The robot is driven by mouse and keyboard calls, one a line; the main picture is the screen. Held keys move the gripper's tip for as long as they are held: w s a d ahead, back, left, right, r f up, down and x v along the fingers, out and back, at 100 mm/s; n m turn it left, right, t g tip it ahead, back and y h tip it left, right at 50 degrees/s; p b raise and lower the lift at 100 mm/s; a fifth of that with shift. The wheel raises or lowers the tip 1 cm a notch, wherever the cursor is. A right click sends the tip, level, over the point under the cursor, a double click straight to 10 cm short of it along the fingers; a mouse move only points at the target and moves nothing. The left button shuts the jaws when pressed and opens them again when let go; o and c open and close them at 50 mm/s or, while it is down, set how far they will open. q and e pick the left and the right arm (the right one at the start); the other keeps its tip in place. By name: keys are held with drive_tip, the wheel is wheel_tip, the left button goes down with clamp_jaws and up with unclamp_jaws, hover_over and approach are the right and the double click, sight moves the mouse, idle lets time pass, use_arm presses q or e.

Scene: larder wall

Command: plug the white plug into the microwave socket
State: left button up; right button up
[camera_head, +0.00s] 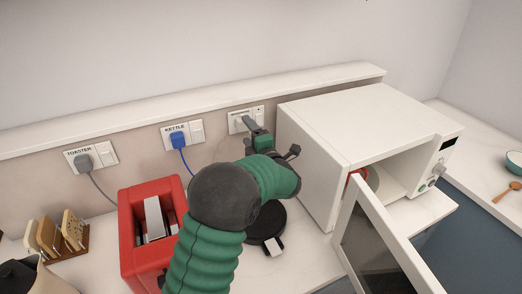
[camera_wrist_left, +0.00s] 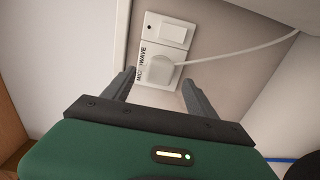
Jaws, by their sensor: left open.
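The white plug (camera_wrist_left: 162,73) sits at the microwave socket (camera_wrist_left: 150,88), flat against the plate, and looks seated in it. Its white cord leaves to the right in the left wrist view. The word MICROWAVE stands beside the plug, and a rocker switch is on the adjoining plate. My left gripper (camera_wrist_left: 158,92) is open, its two fingers on either side of the plug with visible gaps. In the head view my left gripper (camera_head: 270,140) is in front of the microwave socket plate (camera_head: 240,122), left of the microwave (camera_head: 345,120); the plug is not clear there. My right gripper is not in view.
The microwave's door (camera_head: 372,245) hangs open. A blue plug (camera_head: 179,141) fills the KETTLE socket and a grey plug (camera_head: 84,162) the TOASTER socket. A red toaster (camera_head: 130,235) stands left of my arm. A black round base (camera_head: 266,222) lies on the counter.

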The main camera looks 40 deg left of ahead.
use_arm(q)
drive_tip(key=b+v, duration=0.1)
drive_tip(key=v, duration=1.2)
drive_tip(key=shift+d, duration=0.15)
